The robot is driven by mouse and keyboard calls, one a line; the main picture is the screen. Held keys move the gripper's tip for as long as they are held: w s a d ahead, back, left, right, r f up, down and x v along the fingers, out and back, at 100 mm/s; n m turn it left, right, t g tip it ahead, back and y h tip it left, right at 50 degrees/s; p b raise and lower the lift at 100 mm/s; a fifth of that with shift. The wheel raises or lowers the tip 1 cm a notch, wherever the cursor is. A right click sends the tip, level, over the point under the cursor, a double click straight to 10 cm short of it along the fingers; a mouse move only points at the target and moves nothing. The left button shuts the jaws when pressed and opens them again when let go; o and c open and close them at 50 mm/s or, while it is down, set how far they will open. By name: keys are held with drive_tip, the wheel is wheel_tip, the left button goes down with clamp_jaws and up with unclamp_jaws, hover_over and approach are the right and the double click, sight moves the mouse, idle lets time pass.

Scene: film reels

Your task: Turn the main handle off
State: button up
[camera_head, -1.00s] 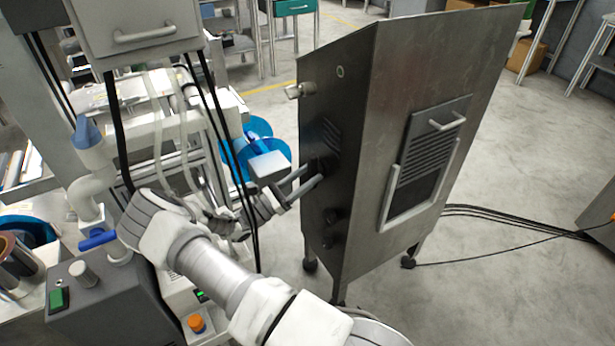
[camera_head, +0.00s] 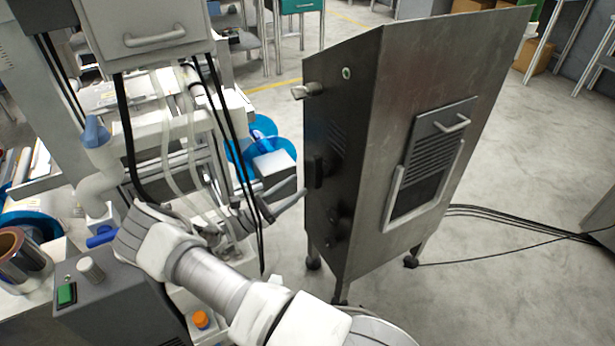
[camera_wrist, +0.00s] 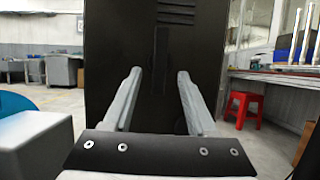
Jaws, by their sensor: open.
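A tall dark metal cabinet (camera_head: 415,80) stands to the right of my arm. A black upright handle (camera_head: 315,172) sits on its narrow left side. The wrist view shows this handle as a dark vertical bar (camera_wrist: 160,55), straight ahead between my fingers and hard to make out against the dark panel. A pale metal lever (camera_head: 308,90) juts out near the top of the same side. No label shows which one is the main handle. My gripper (camera_head: 290,200) is open and empty, left of the black handle and apart from it. Its fingers (camera_wrist: 160,80) point at the panel.
Dark knobs (camera_head: 333,214) sit low on the cabinet side. A machine with hanging black cables (camera_head: 230,130) stands close left of my arm. Blue reels (camera_head: 262,128) lie behind my gripper. A red stool (camera_wrist: 243,107) stands right in the wrist view. Cables cross the floor on the right.

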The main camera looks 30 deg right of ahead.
drive_tip(key=a+p, duration=0.1)
drive_tip(key=a, duration=1)
drive_tip(key=shift+w, duration=0.35)
drive_tip(key=shift+d+r, duration=0.1)
